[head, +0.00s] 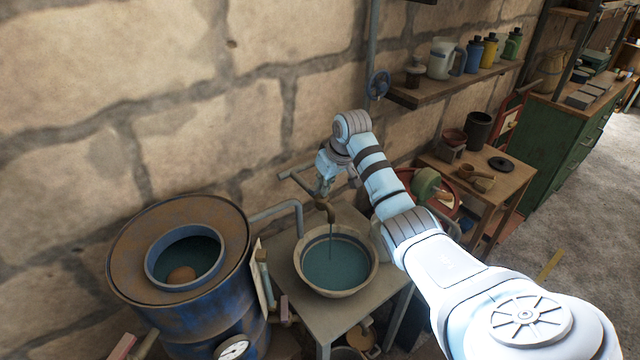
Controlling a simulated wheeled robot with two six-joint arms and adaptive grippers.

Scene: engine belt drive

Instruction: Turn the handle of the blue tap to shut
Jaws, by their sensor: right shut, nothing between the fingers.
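My right gripper (325,188) points down at the pipework by the wall, just above a brownish tap spout (327,207). It is shut with nothing between its fingers. The tap's handle is not clear here; my gripper and wrist cover that part, and I cannot tell if they touch it. A thin stream of water (331,238) runs from the spout into a round bowl (302,270) of water. A blue handwheel (378,84) sits on a vertical pipe on the wall, above and right of my gripper and apart from it. My left gripper is not in view.
The bowl stands on a small grey table (322,322). A rusty blue barrel (215,312) with an open top stands left of it. A shelf (440,92) with jugs and bottles juts from the wall. A wooden table (490,205) and green cabinet (565,140) stand right.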

